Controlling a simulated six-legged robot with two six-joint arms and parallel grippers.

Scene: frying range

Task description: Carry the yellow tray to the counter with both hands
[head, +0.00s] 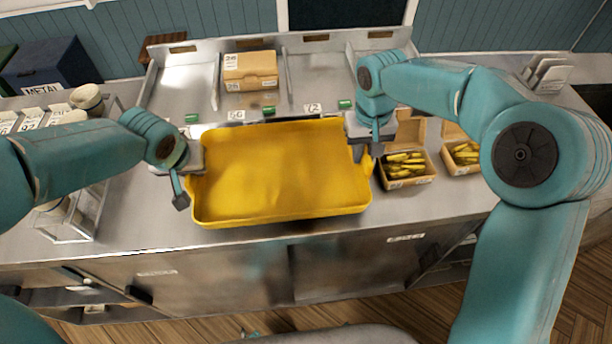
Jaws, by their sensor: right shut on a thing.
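The yellow tray (285,175) is empty and looks roughly level, over the steel counter (135,215). Whether it rests on the surface or hangs just above it I cannot tell. My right gripper (374,140) is shut on the tray's right end, near the back corner. My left gripper (184,182) is at the tray's left end, with one finger showing outside the rim. Its other finger is hidden, so its grip is unclear.
Boxes of yellow fries (405,168) stand right of the tray, close to it. A cardboard box (250,70) sits in the divided steel rack behind. A clear stand (75,220) is at the left. Bare counter shows in front of the tray.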

